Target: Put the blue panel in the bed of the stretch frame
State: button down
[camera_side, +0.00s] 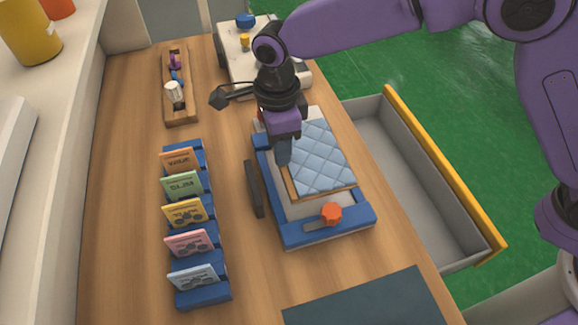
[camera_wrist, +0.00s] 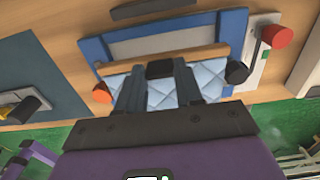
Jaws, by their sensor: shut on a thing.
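The blue panel (camera_side: 325,160) is a light blue quilted pad with a wooden edge. My gripper (camera_side: 283,158) points down and is shut on the panel's left edge. In the wrist view the fingers (camera_wrist: 160,75) meet at a dark block on the wooden edge, with the blue quilting (camera_wrist: 208,78) behind them. The stretch frame (camera_side: 290,236) has blue rails, a pale bed (camera_side: 305,208) and an orange knob (camera_side: 331,213) at its near end. The panel lies over the frame's right part, leaving bed showing at the left and near end. I cannot tell whether it touches the bed.
A blue rack (camera_side: 205,296) of several coloured cards stands left of the frame. A dark bar (camera_side: 254,188) lies between them. A wooden tray (camera_side: 180,112) and a white device (camera_side: 238,60) are farther back. An open grey drawer (camera_side: 405,165) is at the right.

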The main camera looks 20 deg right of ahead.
jog(key=shift+f, duration=3.2)
jog(key=shift+f, duration=0.1)
jog(key=c, duration=0.7)
grip_release()
jog(key=shift+c, duration=0.2)
notch_tip(320, 180, up, 12)
jog(key=shift+f, duration=0.15)
jog(key=shift+r, duration=0.3)
